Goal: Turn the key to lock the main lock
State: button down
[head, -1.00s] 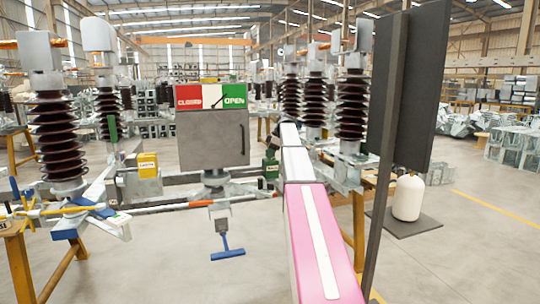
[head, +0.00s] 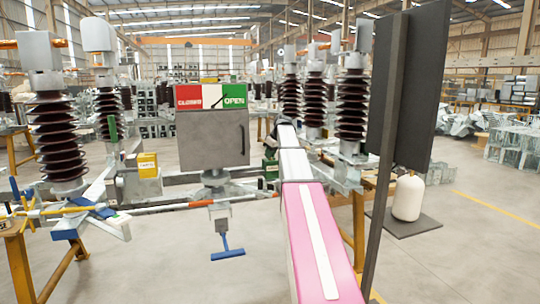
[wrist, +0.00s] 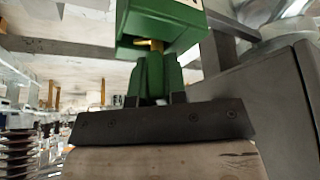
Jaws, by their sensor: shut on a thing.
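The main lock is a green block (wrist: 160,20) at the top of the wrist view. A brass key shaft (wrist: 150,44) shows at its underside. Below it is the key's green grip (wrist: 150,75). My gripper (wrist: 153,97) is shut on this grip from below, with a dark finger on each side. How far the key is turned is hard to tell. In the head view the green lock (head: 270,169) is partly seen beside my arm, right of the grey box; my gripper is hidden there.
The grey box (head: 213,140) carries a red CLOSED and green OPEN plate with a pointer. A grey metal wall (wrist: 285,100) stands close on the right in the wrist view. A blue-handled lever (head: 228,254) hangs below the box. Dark ribbed insulators (head: 352,105) stand behind my arm.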

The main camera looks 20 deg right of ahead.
jog(key=m+h, duration=0.1)
jog(key=m, duration=0.1)
jog(key=m+t+h, duration=0.1)
jog(key=m, duration=0.2)
jog(key=shift+m+h, duration=1.1)
jog(key=shift+m, duration=1.5)
jog(key=c, duration=0.8)
grip_release()
jog(key=shift+c, duration=0.2)
jog(key=o, duration=0.6)
jog(key=shift+c, duration=0.2)
jog(key=shift+r, duration=0.1)
jog(key=v, duration=1)
jog(key=shift+r, duration=0.3)
jog(key=shift+s, duration=0.1)
